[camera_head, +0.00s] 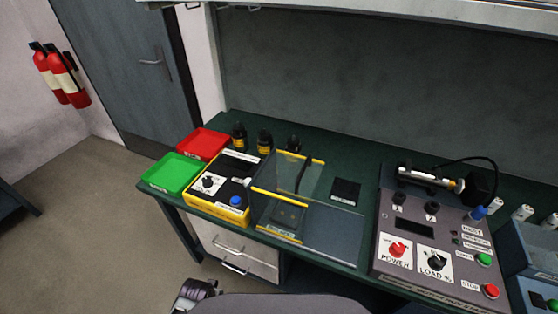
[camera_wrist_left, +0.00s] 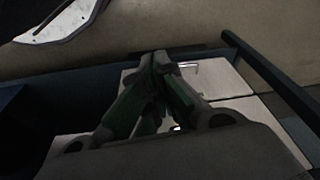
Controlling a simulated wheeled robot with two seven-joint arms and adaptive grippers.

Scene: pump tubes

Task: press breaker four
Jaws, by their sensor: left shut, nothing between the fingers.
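I cannot make out a breaker marked four in either view. A grey control panel (camera_head: 380,255) on the right of the bench carries a red POWER knob (camera_head: 397,249), a black LOAD knob (camera_head: 436,261), a green button (camera_head: 484,259) and a red STOP button (camera_head: 491,291). My left gripper (camera_wrist_left: 160,58) is shut and empty in the left wrist view, with drawer fronts (camera_wrist_left: 222,82) behind it. A dark part, apparently of my left arm, shows at the bottom of the head view. My right gripper is not in view.
The green bench (camera_head: 330,145) also holds a red tray (camera_head: 203,144), a green tray (camera_head: 172,173), a yellow-edged box (camera_head: 218,212), a clear-walled unit (camera_head: 285,190) and small dark bottles (camera_head: 264,141). A blue device (camera_head: 535,250) stands at the far right. Floor is free at left.

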